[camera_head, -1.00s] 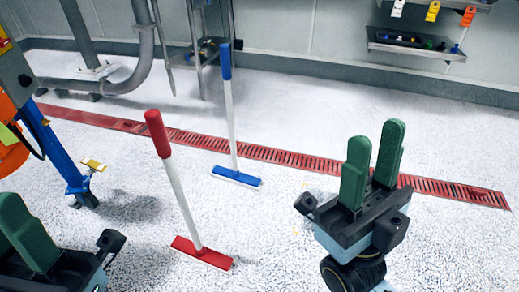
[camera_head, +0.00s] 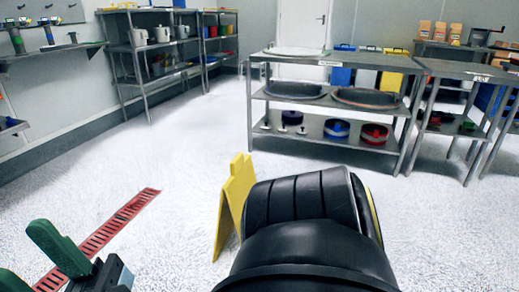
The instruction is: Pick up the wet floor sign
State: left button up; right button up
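The yellow wet floor sign (camera_head: 234,205) stands upright on the floor near the middle of the view. Its right lower part is hidden behind a large black link of my own arm. No lettering on it can be made out. My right gripper (camera_head: 36,262) is at the lower left, its arm coming in from the right. Its two green fingers are apart with nothing between them, and the rear one is cut off by the frame edge. It is left of the sign and well apart from it. My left gripper is out of view.
A steel table (camera_head: 320,62) with pots on its lower shelf stands behind the sign. Another table (camera_head: 460,70) adjoins it on the right. Shelving (camera_head: 150,47) lines the back left. A red floor drain (camera_head: 105,235) ends left of the sign. Open white floor lies between.

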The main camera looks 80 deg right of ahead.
aim_at(235, 192)
jog(key=z, duration=2.75)
jog(key=k, duration=0.35)
jog(key=u, duration=1.35)
jog(key=i, duration=1.05)
jog(key=z, duration=0.65)
jog(key=i, duration=0.8)
jog(key=z, duration=0.7)
